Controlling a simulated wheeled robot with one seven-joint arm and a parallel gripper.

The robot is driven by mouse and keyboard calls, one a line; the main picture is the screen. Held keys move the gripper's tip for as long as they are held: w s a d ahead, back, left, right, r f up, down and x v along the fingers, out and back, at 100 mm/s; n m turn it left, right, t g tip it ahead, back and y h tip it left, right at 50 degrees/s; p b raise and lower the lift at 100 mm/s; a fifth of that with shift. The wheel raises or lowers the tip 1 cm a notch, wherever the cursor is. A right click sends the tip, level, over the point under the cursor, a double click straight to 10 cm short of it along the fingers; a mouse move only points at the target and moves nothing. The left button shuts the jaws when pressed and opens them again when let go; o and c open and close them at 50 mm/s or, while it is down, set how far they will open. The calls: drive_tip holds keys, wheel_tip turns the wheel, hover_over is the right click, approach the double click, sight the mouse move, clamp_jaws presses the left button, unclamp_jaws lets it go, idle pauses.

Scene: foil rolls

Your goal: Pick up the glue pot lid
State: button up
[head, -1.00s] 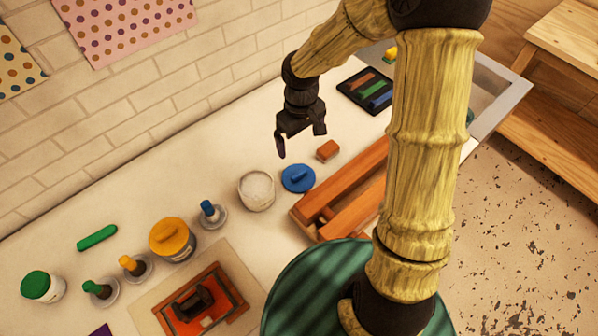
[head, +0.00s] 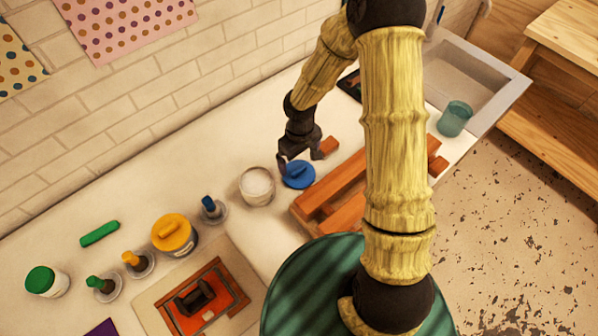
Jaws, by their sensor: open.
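The blue lid (head: 298,177), a flat disc with a raised grip bar, lies on the pale counter. It is just right of an open white pot (head: 257,187), which I take to be the glue pot. My gripper (head: 300,160) is open, with its fingers at the far side of the lid in the picture, pointing down. One finger partly overlaps the lid's left upper edge. I cannot tell whether the fingers touch the lid. Nothing shows between the fingers except the lid below.
A wooden tray (head: 302,208) stands close at the lid's lower right. An orange block (head: 329,146) lies beside the gripper. A yellow-lidded pot (head: 174,234) and a blue-handled tool (head: 211,209) stand to the left. A sink (head: 466,80) and a teal cup (head: 454,119) are at the right.

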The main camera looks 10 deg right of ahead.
sight(299, 170)
drive_tip(key=shift+f, duration=1.05)
drive_tip(key=shift+f, duration=0.15)
drive_tip(key=shift+w+a+f+p, duration=0.1)
drive_tip(key=shift+f+p, duration=0.4)
drive_tip(key=shift+f, duration=0.75)
drive_tip(key=shift+w+a+f+p, duration=0.1)
drive_tip(key=shift+f+p, duration=0.35)
drive_tip(key=shift+f, duration=0.75)
drive_tip(key=c, duration=0.6)
